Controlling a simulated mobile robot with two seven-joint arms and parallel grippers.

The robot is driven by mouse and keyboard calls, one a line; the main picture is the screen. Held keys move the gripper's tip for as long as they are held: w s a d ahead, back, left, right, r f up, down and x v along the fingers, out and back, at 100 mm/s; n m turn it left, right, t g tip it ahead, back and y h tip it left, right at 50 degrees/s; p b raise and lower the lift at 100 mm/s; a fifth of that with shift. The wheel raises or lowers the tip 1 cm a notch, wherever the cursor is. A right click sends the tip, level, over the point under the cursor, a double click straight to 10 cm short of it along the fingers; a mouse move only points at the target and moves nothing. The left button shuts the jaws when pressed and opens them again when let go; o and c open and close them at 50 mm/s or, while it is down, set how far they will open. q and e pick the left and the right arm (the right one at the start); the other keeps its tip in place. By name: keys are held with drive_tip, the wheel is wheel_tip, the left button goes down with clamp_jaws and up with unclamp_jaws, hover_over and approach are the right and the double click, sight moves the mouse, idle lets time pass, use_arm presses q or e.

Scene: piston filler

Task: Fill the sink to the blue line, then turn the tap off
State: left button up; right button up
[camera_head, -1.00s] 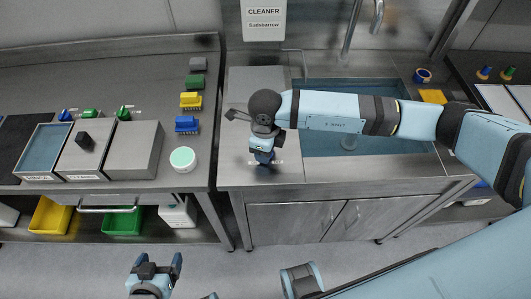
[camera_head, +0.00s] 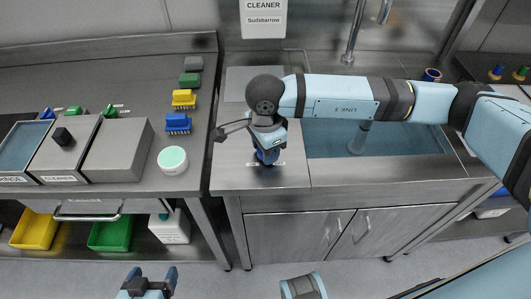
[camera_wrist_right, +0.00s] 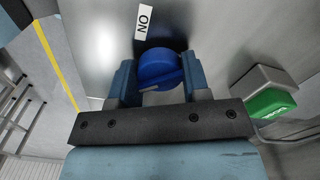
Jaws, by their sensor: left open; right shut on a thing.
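The steel sink basin (camera_head: 402,140) is at the right of the counter, with a blue-tinted inside partly hidden behind my right arm. The tap spout (camera_head: 352,40) rises behind it. A pale column (camera_head: 361,138) shows below my arm in the basin; it looks like running water. I cannot make out the blue line or the water level. My right gripper (camera_head: 267,157) is at the counter front left of the basin. In the right wrist view its fingers (camera_wrist_right: 158,85) are shut on a round blue knob (camera_wrist_right: 160,66) beside an ON label. My left gripper (camera_head: 147,279) is open and empty, low in front.
A CLEANER sign (camera_head: 263,18) hangs on the back wall. Blue (camera_head: 178,123) and yellow (camera_head: 184,98) brushes and a white round tub (camera_head: 172,160) stand on the left counter. Grey-lidded bins (camera_head: 117,150) are further left. Yellow and green (camera_head: 110,233) crates sit on the shelf below.

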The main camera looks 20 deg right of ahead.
drive_tip(key=shift+n, duration=0.3)
drive_tip(key=shift+b, duration=0.35)
drive_tip(key=o, duration=0.9)
drive_tip(key=shift+o, duration=0.2)
drive_tip(key=shift+r, duration=0.15)
wheel_tip(320, 180, up, 14)
drive_tip(key=shift+f+p, duration=0.2)
drive_tip(key=shift+p, duration=0.15)
